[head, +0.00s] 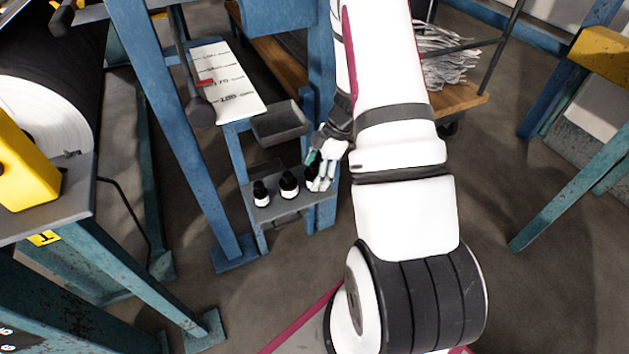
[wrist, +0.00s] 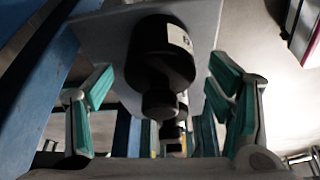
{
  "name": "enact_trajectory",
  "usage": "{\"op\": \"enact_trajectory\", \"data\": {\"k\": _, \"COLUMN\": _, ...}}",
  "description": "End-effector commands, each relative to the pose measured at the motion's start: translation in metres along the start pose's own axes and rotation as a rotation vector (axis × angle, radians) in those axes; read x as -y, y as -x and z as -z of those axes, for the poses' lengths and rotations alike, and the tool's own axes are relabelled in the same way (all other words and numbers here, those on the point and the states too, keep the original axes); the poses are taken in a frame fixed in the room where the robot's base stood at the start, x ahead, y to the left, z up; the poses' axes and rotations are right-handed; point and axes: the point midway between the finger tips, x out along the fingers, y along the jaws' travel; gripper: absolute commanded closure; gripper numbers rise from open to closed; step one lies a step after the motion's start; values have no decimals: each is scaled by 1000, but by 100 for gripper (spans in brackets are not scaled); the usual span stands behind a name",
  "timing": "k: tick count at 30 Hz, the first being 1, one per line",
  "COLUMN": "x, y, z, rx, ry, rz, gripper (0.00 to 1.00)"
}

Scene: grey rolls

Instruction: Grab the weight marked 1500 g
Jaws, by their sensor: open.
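Three black knobbed weights with white labels stand in a row on a small grey shelf (head: 285,209): a left one (head: 261,194), a middle one (head: 289,184) and a right one (head: 311,174). The labels are too small to read, so I cannot tell which is 1500 g. My gripper (head: 318,170) is at the right weight and partly hides it. In the wrist view, my gripper (wrist: 160,108) is open, its green-padded fingers spread on either side of the nearest weight (wrist: 162,55), with gaps visible. Other weights (wrist: 173,130) show partly beyond its knob.
Blue posts (head: 180,120) frame the shelf. A grey tray (head: 280,123) sits just above it, and a white marked board (head: 225,85) is behind. A large roll (head: 45,125) stands at left. The floor (head: 540,260) at right is open.

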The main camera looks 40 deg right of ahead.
Motion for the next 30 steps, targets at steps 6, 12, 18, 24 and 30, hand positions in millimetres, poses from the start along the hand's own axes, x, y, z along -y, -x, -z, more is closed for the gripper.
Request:
{"op": "enact_trajectory", "data": {"k": 6, "x": 0, "y": -1, "z": 0, "rx": 0, "ry": 0, "rz": 0, "gripper": 26}}
{"op": "enact_trajectory", "data": {"k": 12, "x": 0, "y": 0, "z": 0, "rx": 0, "ry": 0, "rz": 0, "gripper": 64}}
{"op": "enact_trajectory", "data": {"k": 18, "x": 0, "y": -1, "z": 0, "rx": 0, "ry": 1, "rz": 0, "gripper": 100}}
{"op": "enact_trajectory", "data": {"k": 24, "x": -1, "y": 0, "z": 1, "rx": -2, "ry": 2, "rz": -2, "gripper": 100}}
{"op": "enact_trajectory", "data": {"k": 30, "x": 0, "y": 3, "z": 5, "rx": -2, "ry": 3, "rz": -1, "gripper": 100}}
